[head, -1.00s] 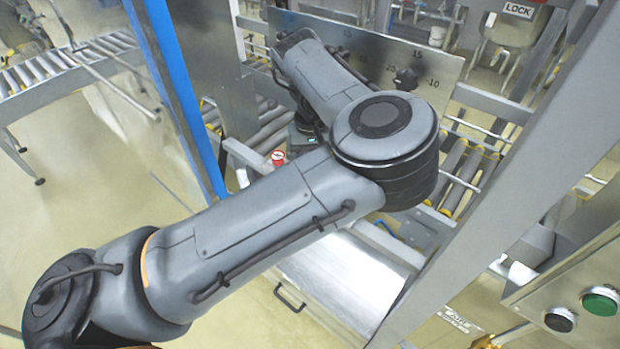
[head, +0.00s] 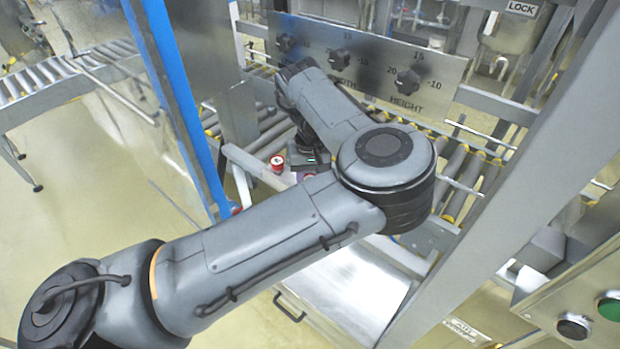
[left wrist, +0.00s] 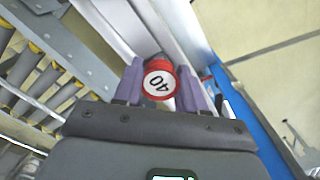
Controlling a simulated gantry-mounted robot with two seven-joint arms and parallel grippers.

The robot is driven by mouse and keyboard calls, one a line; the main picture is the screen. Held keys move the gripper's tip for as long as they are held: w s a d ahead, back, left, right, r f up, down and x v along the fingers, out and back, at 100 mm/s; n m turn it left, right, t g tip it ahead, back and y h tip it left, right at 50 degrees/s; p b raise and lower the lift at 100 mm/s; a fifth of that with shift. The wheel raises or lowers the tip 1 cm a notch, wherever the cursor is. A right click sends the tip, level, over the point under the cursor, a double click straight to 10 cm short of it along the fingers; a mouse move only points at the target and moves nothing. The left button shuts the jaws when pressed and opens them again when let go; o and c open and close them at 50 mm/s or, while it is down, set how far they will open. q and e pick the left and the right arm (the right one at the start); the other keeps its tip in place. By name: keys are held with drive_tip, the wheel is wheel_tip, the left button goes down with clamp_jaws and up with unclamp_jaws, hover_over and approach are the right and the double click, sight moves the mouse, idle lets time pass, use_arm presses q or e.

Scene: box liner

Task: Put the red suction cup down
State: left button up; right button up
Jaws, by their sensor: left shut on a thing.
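The red suction cup (left wrist: 160,84) has a round white face marked 40. In the left wrist view it sits between the two purple fingers of my left gripper (left wrist: 159,88), which is shut on it. In the head view the red cup (head: 277,163) shows just left of the dark end of my left arm, above the grey frame rail. The arm hides most of the fingers in that view. I cannot tell whether the cup touches a surface below. My right gripper is in neither view.
A metal panel (head: 370,62) with several black knobs stands behind my arm. Roller conveyors (head: 462,165) run beneath it. A blue post (head: 178,95) stands at the left. A box with green and black buttons (head: 590,300) is at lower right. Grey rails (head: 255,165) lie close to the cup.

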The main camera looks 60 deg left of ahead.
use_arm(q)
drive_tip(key=o, duration=1.1)
drive_tip(key=shift+f, duration=0.1)
drive_tip(key=shift+c, duration=0.2)
wheel_tip(320, 180, up, 13)
drive_tip(key=p, duration=0.4)
